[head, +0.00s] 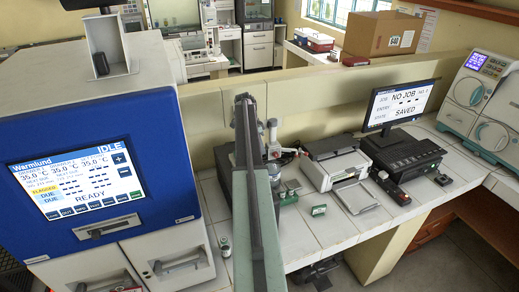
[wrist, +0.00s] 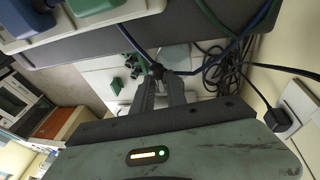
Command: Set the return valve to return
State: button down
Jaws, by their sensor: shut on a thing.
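In the wrist view, my gripper (wrist: 158,80) has its two fingers closed around a small dark fitting (wrist: 157,70), which looks like the return valve. In the head view my own arm stretches away over the bench, and neither the gripper tips nor the valve can be made out.
A blue and white incubator (head: 190,130) stands close on the left of my arm. A microscope (head: 273,150), a printer (head: 335,165), a monitor (head: 398,104) and a pump unit (head: 480,95) stand to the right. Dark cables (wrist: 212,62) hang beside my gripper.

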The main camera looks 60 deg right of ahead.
jog(key=c, duration=1.5)
grip_release()
jog(key=shift+w, duration=0.1)
jog(key=shift+r, duration=0.1)
jog(key=p+v, duration=0.7)
jog(key=shift+w+r, duration=0.15)
jog(key=shift+r, duration=0.1)
